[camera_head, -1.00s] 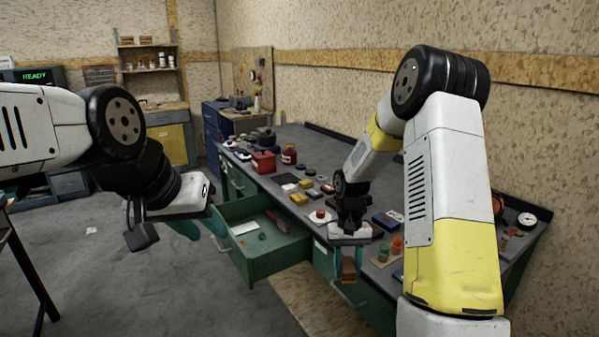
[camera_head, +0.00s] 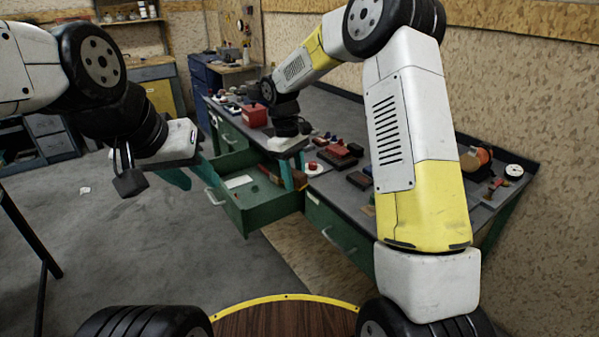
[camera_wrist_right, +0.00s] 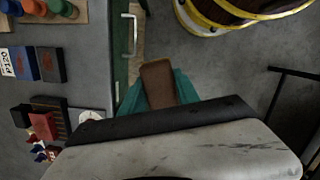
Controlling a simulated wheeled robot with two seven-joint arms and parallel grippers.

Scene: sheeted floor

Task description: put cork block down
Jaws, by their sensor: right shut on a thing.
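The cork block (camera_wrist_right: 157,82) is brown and sits between the teal fingers of my right gripper (camera_wrist_right: 158,92) in the right wrist view. In the head view my right gripper (camera_head: 293,172) is shut on it, by the right end of the open green drawer (camera_head: 246,217). The block is mostly hidden there, and I cannot tell its height above the drawer. My left gripper (camera_head: 184,177) is at the left of the drawer, its teal fingers apart, with nothing seen between them.
The drawer holds a white sheet (camera_head: 239,182) and small items. The grey workbench (camera_head: 322,102) carries a red box (camera_head: 254,116), several small blocks, an orange spool and a white gauge (camera_head: 514,171). A closed drawer with a handle (camera_head: 338,240) is to the right.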

